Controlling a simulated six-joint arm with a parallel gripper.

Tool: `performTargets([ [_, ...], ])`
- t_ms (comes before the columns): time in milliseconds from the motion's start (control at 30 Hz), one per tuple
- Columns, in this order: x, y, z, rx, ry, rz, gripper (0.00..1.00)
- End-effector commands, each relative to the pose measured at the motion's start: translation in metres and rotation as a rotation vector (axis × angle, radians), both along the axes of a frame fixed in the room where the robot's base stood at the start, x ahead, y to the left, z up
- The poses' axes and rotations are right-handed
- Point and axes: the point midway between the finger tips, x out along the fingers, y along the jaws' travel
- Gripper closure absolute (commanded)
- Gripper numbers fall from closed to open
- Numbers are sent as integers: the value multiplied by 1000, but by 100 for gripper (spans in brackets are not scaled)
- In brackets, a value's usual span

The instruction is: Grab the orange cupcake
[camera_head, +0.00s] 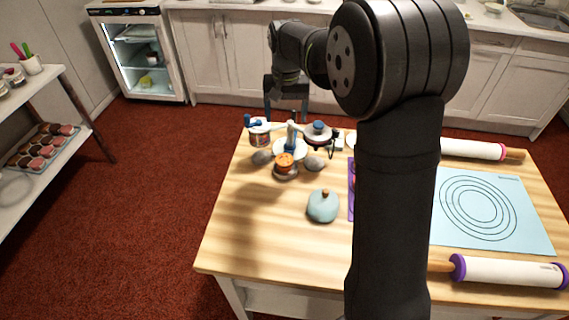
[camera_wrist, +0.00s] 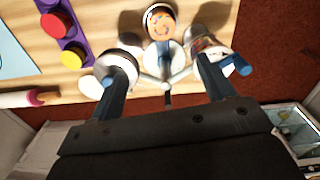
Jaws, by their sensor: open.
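The orange cupcake (camera_head: 285,160) sits on the front round plate of a small turntable with several arms on the wooden table. In the wrist view, the orange cupcake (camera_wrist: 158,22) is at top centre, showing a swirled top. The turntable's white hub (camera_wrist: 165,86) lies below it in that view. My gripper (camera_head: 287,112) is behind and above the turntable in the head view. In the wrist view, my gripper (camera_wrist: 160,65) has its two blue fingers spread wide with nothing between them held. The cupcake lies beyond the fingertips, apart from them.
Other turntable plates hold a silver-and-red container (camera_head: 260,136) and a blue-topped item (camera_head: 318,130). Grey rounded objects flank the cupcake. A teal domed pot (camera_head: 323,206) stands in front. A blue mat (camera_head: 510,228) and rolling pins (camera_head: 510,272) lie right. The table's front left is clear.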

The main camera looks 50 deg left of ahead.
Motion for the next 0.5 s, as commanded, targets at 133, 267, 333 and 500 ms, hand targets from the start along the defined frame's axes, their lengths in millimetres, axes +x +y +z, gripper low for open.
performTargets([
  [133,1,0,0,0,0,298,25],
  [267,1,1,-1,0,0,533,25],
  [333,2,1,-1,0,0,634,25],
  [500,2,1,-1,0,0,779,25],
])
